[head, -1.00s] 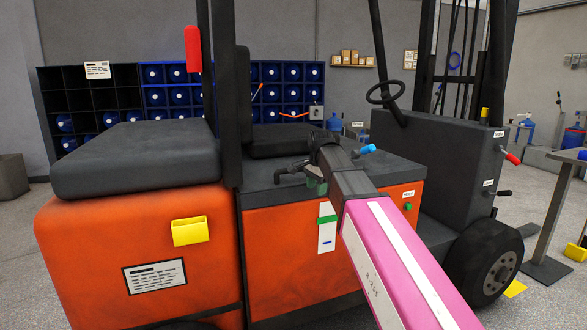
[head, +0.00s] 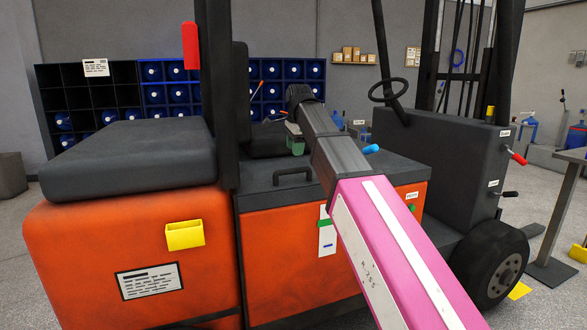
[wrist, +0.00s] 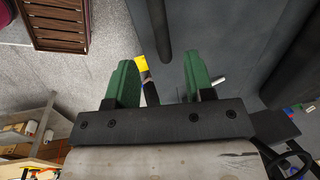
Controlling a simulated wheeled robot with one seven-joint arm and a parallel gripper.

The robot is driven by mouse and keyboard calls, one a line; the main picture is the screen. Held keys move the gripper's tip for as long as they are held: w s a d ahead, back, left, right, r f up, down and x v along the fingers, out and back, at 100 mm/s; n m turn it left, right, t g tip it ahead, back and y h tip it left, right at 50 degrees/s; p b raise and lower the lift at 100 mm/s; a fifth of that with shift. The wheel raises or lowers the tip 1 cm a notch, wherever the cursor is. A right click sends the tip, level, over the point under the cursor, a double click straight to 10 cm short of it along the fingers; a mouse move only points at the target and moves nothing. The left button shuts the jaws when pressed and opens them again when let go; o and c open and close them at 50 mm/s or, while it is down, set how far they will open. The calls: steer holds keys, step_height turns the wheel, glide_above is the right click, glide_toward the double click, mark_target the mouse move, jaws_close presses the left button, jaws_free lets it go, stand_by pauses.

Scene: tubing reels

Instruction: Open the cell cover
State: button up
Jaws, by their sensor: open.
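The cell cover (head: 262,194) is the dark grey lid over the orange middle bay of the forklift. It lies flat, with a black bar handle (head: 293,176) on top. My gripper (head: 295,142) is above and behind the handle in the head view, apart from the lid. Its green fingers are partly hidden by my arm there. In the wrist view my gripper (wrist: 158,76) shows two green fingers spread apart with nothing between them. My arm hides part of the lid's right side.
A black seat (head: 130,155) and an upright post (head: 216,95) stand left of the lid. The steering wheel (head: 387,90) and dark front cowl (head: 440,155) are to the right. A blue-tipped lever (head: 371,149) stands near my arm. Reel racks (head: 95,95) line the back wall.

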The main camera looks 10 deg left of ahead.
steer(key=f, duration=0.2)
steer(key=w+f, duration=0.1)
steer(key=f, duration=0.5)
steer(key=shift+w+a+f, duration=0.1)
steer(key=shift+w+a, duration=0.15)
steer(key=shift+a, duration=0.1)
jaws_close()
